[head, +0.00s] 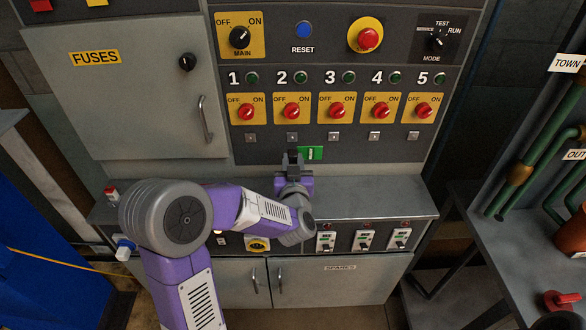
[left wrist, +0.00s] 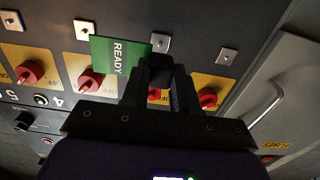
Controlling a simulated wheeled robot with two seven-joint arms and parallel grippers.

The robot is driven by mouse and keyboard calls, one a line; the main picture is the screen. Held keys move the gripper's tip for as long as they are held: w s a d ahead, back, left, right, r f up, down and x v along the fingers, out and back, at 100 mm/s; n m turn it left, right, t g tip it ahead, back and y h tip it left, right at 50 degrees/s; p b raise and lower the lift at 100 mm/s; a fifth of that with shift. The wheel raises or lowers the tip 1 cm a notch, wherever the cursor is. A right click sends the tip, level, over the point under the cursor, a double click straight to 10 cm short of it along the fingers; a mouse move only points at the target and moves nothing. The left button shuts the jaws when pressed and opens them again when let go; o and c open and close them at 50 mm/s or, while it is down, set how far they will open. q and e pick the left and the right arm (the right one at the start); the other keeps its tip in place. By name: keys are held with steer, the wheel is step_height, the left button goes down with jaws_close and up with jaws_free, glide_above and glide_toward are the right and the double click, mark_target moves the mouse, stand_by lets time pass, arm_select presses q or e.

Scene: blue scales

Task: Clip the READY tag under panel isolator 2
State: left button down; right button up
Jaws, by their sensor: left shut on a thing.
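The green READY tag (head: 315,153) is held in my left gripper (head: 292,157) just below the small square clip under isolator 2 (head: 292,137). The tag sticks out to the right of the fingers, towards isolator 3. In the left wrist view, where the panel appears upside down, the READY tag (left wrist: 118,55) has its lettering facing the camera. My left gripper (left wrist: 160,66) is shut at the tag's edge. Isolator 2's red knob (head: 291,111) is above. My right gripper is not in view.
A row of red isolator knobs, each with a square clip below, spans the panel (head: 270,152). A grey ledge (head: 365,196) juts out beneath. The FUSES door (head: 120,100) is shut at left. Pipes (head: 540,150) stand at far right.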

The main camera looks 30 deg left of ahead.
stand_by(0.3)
arm_select(q)
steer(key=p+x, duration=0.1)
steer(key=x, duration=0.4)
steer(key=shift+w+a, duration=0.15)
steer(key=shift+w, duration=0.25)
steer(key=shift+b, duration=0.35)
stand_by(2.0)
steer(key=shift+w+a, duration=0.2)
steer(key=shift+w, duration=0.2)
stand_by(0.5)
steer(key=c, duration=0.8)
jaws_free()
steer(key=shift+p+v, duration=0.55)
steer(key=shift+v, duration=3.25)
